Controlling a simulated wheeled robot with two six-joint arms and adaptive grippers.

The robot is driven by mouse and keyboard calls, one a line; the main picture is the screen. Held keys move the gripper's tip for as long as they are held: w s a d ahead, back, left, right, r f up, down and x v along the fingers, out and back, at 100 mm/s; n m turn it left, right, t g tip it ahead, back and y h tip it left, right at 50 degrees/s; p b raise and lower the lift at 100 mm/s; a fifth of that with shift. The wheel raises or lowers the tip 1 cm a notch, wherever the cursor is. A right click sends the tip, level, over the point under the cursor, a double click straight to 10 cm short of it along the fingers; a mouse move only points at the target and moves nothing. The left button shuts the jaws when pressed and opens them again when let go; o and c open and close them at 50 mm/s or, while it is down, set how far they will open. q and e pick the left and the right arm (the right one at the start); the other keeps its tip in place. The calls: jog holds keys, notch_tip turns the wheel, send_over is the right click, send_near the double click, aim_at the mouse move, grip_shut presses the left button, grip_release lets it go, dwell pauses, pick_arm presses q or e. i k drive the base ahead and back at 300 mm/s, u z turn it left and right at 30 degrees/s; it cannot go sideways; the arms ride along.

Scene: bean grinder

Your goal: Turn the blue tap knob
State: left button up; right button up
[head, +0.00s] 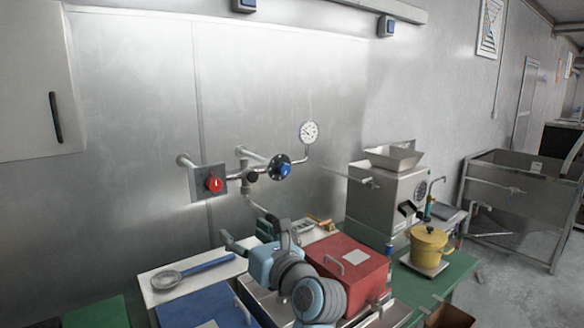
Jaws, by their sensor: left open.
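The blue tap knob (285,169) sits at the centre of a dark round wheel on the metal pipework in front of the steel wall. A red knob (214,183) on a square plate is to its left on the same pipework. My left gripper (252,229) is below and left of the blue knob, apart from it. Its dark fingers are spread, with nothing seen between them. The pipe's lower end lies close to the fingers in the picture; I cannot tell the depth gap. My right gripper is not in view.
A pressure gauge (309,132) tops the pipe right of the blue knob. A red box (348,270) stands beside my arm. A steel grinder (385,200) and yellow pot (430,242) are to the right. A sieve (167,279) lies left.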

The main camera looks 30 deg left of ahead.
aim_at(283, 169)
jog(key=i, duration=1.2)
